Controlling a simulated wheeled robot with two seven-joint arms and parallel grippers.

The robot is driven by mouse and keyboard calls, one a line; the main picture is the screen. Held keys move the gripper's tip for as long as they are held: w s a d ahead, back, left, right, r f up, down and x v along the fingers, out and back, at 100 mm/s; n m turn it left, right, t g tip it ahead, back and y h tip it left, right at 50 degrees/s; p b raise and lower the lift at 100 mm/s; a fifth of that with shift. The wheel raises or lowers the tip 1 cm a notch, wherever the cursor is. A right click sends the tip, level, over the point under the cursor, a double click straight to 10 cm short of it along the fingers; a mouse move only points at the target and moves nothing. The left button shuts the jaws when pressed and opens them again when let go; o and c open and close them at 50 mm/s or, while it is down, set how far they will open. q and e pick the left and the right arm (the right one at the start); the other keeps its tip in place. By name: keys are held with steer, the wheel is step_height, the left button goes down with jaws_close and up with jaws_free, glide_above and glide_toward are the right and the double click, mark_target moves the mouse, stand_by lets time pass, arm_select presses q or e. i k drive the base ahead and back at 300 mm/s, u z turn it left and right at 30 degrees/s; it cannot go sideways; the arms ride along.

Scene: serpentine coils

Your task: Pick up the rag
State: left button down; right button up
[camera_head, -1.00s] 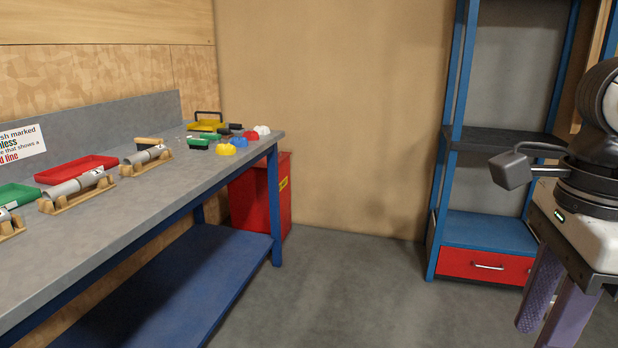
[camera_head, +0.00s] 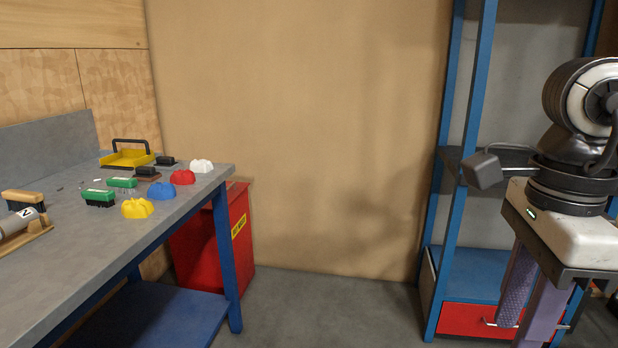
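Several crumpled cloth-like lumps lie near the right end of the grey workbench (camera_head: 60,290): a yellow one (camera_head: 137,208), a blue one (camera_head: 161,191), a red one (camera_head: 183,177) and a white one (camera_head: 201,166). I cannot tell which of them the task calls the rag. My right gripper (camera_head: 528,310) hangs at the right of the picture, far from the bench, with a gap between its purple fingers and nothing seen in it. My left gripper is not in view.
Green-backed brushes (camera_head: 99,197) and a yellow dustpan (camera_head: 128,158) share the bench top. A marked metal tube on a wooden stand (camera_head: 30,232) is at left. A red bin (camera_head: 243,225) stands beside the bench leg. A blue-framed shelf (camera_head: 455,200) is at right. The floor between is clear.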

mark_target(202, 166)
steer(key=i, duration=3.45)
steer(key=u, duration=3.05)
